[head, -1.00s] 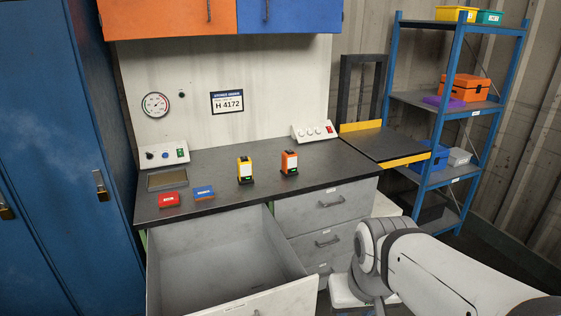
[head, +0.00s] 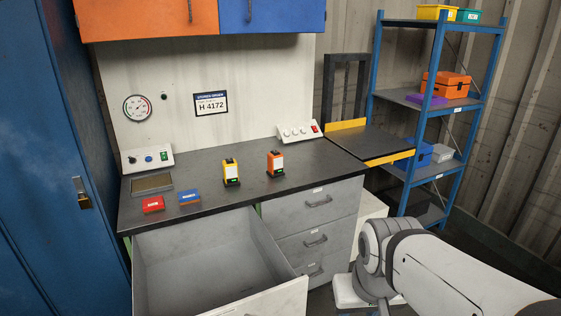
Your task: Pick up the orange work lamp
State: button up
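The orange work lamp (head: 275,163) stands upright on the dark worktop (head: 320,159), toward its right half. It has a pale front panel and a dark base with a small green patch. A similar yellow lamp (head: 231,172) stands just to its left, with a gap between them. My arm shows at the lower right, in front of the bench and well away from the lamp. My gripper is not visible, so I cannot see its fingers.
A large drawer (head: 205,262) stands open and looks empty below the worktop. A red box (head: 153,204) and a blue box (head: 190,197) lie at the left front. A white switch box (head: 298,132) sits at the back. A blue shelf (head: 440,100) stands right.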

aim_at(275, 159)
jog(key=z, duration=1.3)
jog(key=i, duration=2.25)
jog(key=u, duration=0.7)
jog(key=k, duration=0.05)
jog(key=u, duration=2.1)
jog(key=i, duration=1)
